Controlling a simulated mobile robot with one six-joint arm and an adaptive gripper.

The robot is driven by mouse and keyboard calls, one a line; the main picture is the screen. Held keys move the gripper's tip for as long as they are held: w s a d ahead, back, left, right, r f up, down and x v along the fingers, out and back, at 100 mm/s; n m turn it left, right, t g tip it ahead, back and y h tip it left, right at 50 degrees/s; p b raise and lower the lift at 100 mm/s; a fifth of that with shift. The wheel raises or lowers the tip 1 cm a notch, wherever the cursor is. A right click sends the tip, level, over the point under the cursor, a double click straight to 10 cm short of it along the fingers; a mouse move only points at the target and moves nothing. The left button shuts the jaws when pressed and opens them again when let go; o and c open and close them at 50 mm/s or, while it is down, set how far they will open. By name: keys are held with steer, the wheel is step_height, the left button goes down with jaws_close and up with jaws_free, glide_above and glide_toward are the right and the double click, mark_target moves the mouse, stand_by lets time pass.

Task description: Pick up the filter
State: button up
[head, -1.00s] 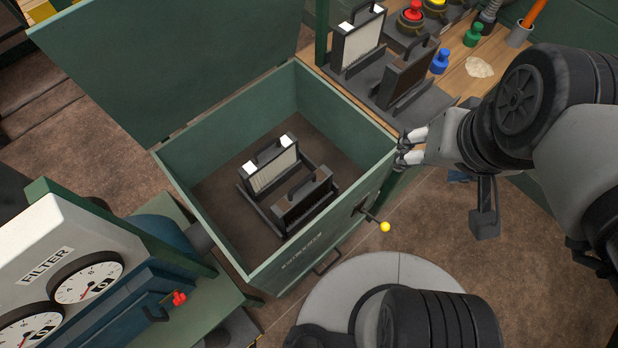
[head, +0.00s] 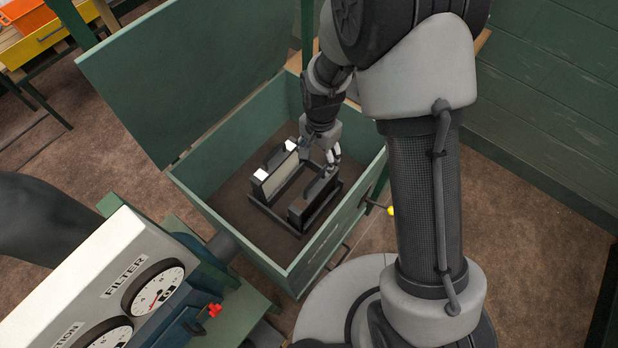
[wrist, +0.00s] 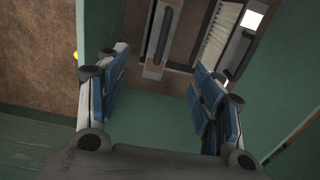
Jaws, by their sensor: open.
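Two filters stand upright in a dark holder inside the open green box. One filter has white pleats and a dark frame (head: 272,176); it also shows at the top of the wrist view (wrist: 218,38). The other is a dark, dirty-looking filter with a handle on top (head: 312,198), and it shows at the top of the wrist view (wrist: 158,42). My gripper (head: 320,157) is inside the box area, at the far end of the filters and near the dark one. In the wrist view its blue-padded fingers (wrist: 159,75) are spread with nothing between them.
A yellow-knobbed lever (head: 389,210) sticks out on the right side. A gauge panel labelled FILTER (head: 120,262) stands at the lower left.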

steer(key=b, duration=0.3)
glide_toward(314, 187)
steer(key=f, duration=0.5)
steer(key=shift+w+d+f, duration=0.1)
steer(key=shift+w+d, duration=0.1)
steer(key=shift+d, duration=0.2)
steer(key=shift+s+a+f+b, duration=0.15)
steer(key=shift+f+b, duration=0.25)
steer(key=shift+f, duration=0.95)
steer(key=shift+s+a+f+b, duration=0.15)
steer(key=shift+f+b, duration=0.25)
steer(key=shift+f, duration=0.9)
steer(key=shift+w, duration=0.1)
steer(key=shift+r, duration=0.1)
steer(key=shift+c, duration=0.2)
jaws_close()
